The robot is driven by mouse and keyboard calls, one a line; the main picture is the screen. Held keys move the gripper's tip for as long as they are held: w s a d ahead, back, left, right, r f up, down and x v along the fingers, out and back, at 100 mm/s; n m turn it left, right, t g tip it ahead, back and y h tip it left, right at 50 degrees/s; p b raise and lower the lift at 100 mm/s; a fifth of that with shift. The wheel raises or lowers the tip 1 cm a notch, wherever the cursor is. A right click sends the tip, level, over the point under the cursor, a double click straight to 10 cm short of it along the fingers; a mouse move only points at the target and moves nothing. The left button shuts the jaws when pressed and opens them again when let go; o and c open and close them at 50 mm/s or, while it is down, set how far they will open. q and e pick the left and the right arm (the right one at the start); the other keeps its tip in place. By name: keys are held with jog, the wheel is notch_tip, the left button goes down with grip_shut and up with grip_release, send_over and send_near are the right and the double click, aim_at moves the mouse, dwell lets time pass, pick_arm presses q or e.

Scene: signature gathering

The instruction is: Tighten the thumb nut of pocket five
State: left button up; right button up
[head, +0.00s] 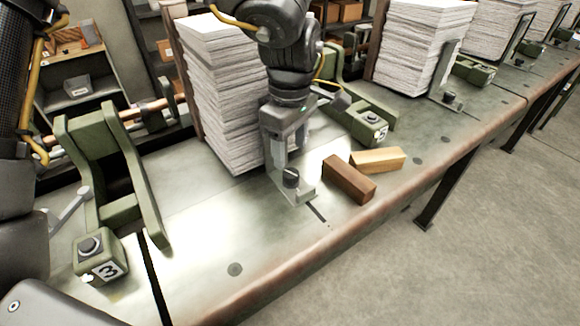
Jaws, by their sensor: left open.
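The thumb nut (290,178) is a small dark knob on the foot of a grey metal bracket (302,195), at the front of a tall paper stack (228,100). A green box (368,123) with a number label stands to its right; the digit looks like 5 but is small. My left gripper (289,160) points down from above, open, with its fingertips just above or around the nut. Whether they touch it cannot be told. The gripper hides much of the upright bracket. My right gripper is not in view.
A brown wooden block (348,178) and a lighter one (377,160) lie right of the bracket on the metal bench (200,255). A green box marked 3 (100,257) and a green lever frame (110,160) stand at left. More paper stacks (425,45) line the bench behind.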

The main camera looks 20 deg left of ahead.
aim_at(291, 173)
pick_arm(q)
jog(key=f, duration=0.1)
jog(key=w+f, duration=0.1)
jog(key=f, duration=0.1)
jog(key=w+f, duration=0.1)
jog(key=shift+a+f, duration=0.1)
jog(key=shift+f, duration=0.2)
jog(key=shift+s+f, duration=0.25)
jog(key=shift+f, duration=0.7)
jog(key=shift+s+f, duration=0.2)
jog(key=shift+w+f, duration=0.15)
jog(key=shift+f, duration=0.2)
jog(key=c, duration=1)
jog(key=m+p, duration=0.1)
jog(key=m, duration=0.2)
jog(key=shift+m, duration=0.8)
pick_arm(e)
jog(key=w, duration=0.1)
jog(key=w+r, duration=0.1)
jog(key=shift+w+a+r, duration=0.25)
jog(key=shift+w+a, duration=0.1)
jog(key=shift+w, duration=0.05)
